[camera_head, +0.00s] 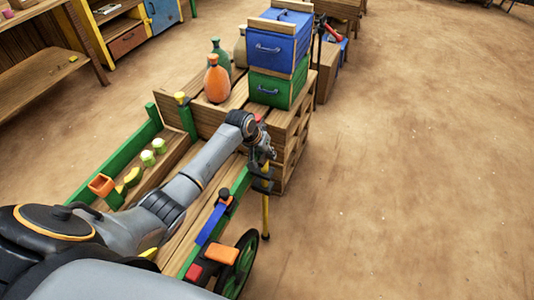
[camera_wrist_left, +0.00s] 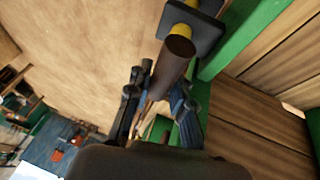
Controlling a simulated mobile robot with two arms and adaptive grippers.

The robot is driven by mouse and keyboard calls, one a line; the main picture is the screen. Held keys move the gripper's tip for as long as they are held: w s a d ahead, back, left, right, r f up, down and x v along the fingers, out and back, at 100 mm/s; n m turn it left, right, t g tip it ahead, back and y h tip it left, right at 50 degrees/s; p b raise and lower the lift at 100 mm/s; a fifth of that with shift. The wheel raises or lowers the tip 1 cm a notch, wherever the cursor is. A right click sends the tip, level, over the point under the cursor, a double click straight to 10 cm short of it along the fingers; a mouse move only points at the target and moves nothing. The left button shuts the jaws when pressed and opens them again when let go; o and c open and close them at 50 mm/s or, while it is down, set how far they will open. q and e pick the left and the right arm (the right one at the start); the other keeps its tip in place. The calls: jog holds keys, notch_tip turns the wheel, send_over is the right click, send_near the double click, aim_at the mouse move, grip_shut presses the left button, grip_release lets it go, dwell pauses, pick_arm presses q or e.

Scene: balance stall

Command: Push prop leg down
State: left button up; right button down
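The prop leg (camera_head: 265,212) is a yellow pole with a dark foot, standing near upright beside the cart's (camera_head: 207,213) right end in the head view. My left gripper (camera_head: 261,158) is at the leg's upper part, by the dark brackets. In the left wrist view a brown cylinder (camera_wrist_left: 180,50) with a yellow part and a black plate runs towards the space between my left gripper's two fingers (camera_wrist_left: 158,98). The fingers are apart, but whether they press on it is unclear. My right gripper is not in view.
A wooden crate stand (camera_head: 291,135) with a blue box (camera_head: 278,42) on a green box (camera_head: 277,88) and an orange bottle (camera_head: 217,80) stands just behind the gripper. A green wheel (camera_head: 238,268) is at the cart's near side. The floor to the right is clear.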

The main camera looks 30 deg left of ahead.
pick_arm(q)
grip_shut()
jog(key=shift+f+b, duration=0.6)
jog(key=shift+f, duration=1.15)
jog(key=shift+s, duration=0.1)
jog(key=o, duration=0.8)
grip_release()
jog(key=shift+r, duration=0.1)
jog(key=shift+a+r, duration=0.15)
jog(key=shift+r, duration=0.3)
jog(key=v, duration=1.1)
